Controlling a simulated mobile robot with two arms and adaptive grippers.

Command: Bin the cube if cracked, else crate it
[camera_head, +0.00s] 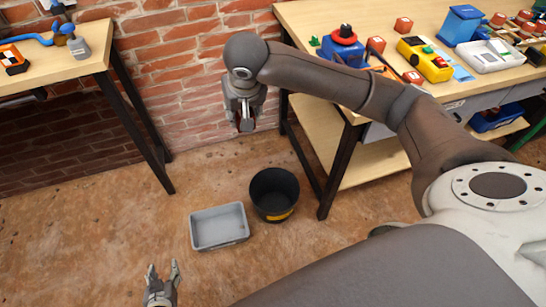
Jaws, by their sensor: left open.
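A black round bin (268,217) with a yellow mark stands on the floor. A grey open crate (219,245) stands just left of it, and both look empty. An orange-and-black block (13,59) lies on the left table; I cannot tell whether it is the task's cube or whether it is cracked. Several small red cubes (376,44) sit on the right table. My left gripper (163,270) is open and empty at the bottom, below the crate in the picture. My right gripper (245,122) hangs down in front of the brick wall; its finger gap is unclear.
The right table (305,15) carries a yellow box (425,62), a grey tray and blue items. Table legs flank the open floor between. My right arm crosses before the right table.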

